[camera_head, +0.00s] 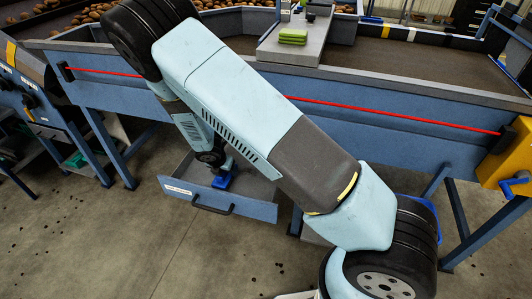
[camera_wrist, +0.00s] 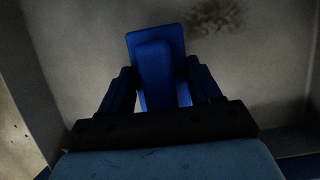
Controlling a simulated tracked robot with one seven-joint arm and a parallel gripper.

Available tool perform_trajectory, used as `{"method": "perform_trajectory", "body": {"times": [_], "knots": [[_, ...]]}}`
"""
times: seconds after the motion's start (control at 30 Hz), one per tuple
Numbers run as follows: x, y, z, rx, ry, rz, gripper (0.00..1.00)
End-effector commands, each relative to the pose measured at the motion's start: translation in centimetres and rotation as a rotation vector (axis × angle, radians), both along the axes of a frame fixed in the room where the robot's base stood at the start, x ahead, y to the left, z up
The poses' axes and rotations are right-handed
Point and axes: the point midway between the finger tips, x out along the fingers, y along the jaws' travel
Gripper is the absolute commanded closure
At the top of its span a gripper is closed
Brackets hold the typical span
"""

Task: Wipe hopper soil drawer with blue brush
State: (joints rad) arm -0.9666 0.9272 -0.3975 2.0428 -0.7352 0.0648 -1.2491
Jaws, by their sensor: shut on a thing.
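The soil drawer (camera_head: 245,209) is pulled open below the blue machine frame, with a dark handle and a white label on its front. My gripper (camera_head: 218,177) is inside the drawer, shut on the blue brush (camera_head: 222,183). In the wrist view the blue brush (camera_wrist: 155,65) sits between the two fingers of my gripper (camera_wrist: 160,88). The drawer floor (camera_wrist: 90,45) is grey, and a brown soil patch (camera_wrist: 217,17) lies on it beyond the brush, up and to the right. Whether the bristles touch the floor cannot be told.
A red cord (camera_head: 390,116) runs along the machine side above the drawer. A yellow box (camera_head: 506,160) is at the right. Green pads (camera_head: 293,36) lie on a grey shelf above. Blue legs (camera_head: 108,150) stand left of the drawer. The concrete floor in front is open, with scattered crumbs.

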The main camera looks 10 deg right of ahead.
Motion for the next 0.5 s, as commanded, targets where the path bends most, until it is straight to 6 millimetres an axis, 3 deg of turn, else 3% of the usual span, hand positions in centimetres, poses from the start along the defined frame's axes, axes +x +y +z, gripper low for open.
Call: {"method": "perform_trajectory", "body": {"times": [0.17,0.5], "knots": [[0.2,-0.3,3.6,0.004,-0.003,-0.003,0.85],[0.1,-0.3,6.3,0.001,-0.001,-0.003,0.85]]}}
